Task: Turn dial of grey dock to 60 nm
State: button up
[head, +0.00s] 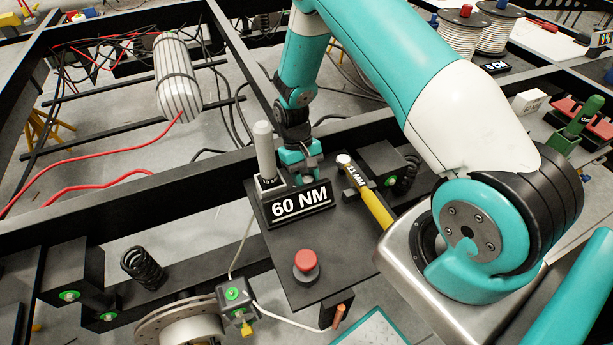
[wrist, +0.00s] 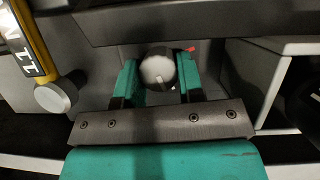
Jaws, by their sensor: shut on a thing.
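The dial (wrist: 157,72) shows in the wrist view as a dark round knob with a pale top and a small light mark at its lower right. A red mark (wrist: 190,49) sits beside it at the upper right. My gripper (wrist: 160,80) has its teal fingers on both sides of the dial, shut on it. In the head view my gripper (head: 303,158) is at the dark box behind the 60 NM sign (head: 300,203); the dial is hidden there. A grey cylinder (head: 264,150) stands upright in a small holder labelled on its front, left of my gripper.
A red button (head: 306,262) is on the near part of the box top (head: 335,262). Black frame beams (head: 110,212) and a coil spring (head: 143,266) are at the left.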

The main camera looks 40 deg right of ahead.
jog(key=o, duration=0.7)
jog(key=shift+c, duration=0.2)
jog(key=b+v, duration=0.1)
jog(key=v, duration=1.6)
jog(key=shift+r, duration=0.2)
jog(key=shift+w+d, duration=0.1)
jog(key=s+a+r+n+t, duration=0.1)
jog(key=s+r+t, duration=0.25)
jog(key=s, duration=0.45)
jog(key=s+a+r+t, duration=0.2)
jog(key=s+r+t, duration=0.1)
jog(key=s+r, duration=0.3)
jog(key=s+a+r+n+g+y, duration=0.1)
jog(key=s+a+r+n+y, duration=0.1)
jog(key=s+a, duration=0.4)
jog(key=s+a+r+n+g+y+p, duration=0.1)
jog(key=s+a+r+n, duration=0.4)
jog(key=a, duration=0.3)
jog(key=shift+s+r+y, duration=0.4)
jog(key=shift+s+r, duration=0.4)
jog(key=shift+s, duration=0.1)
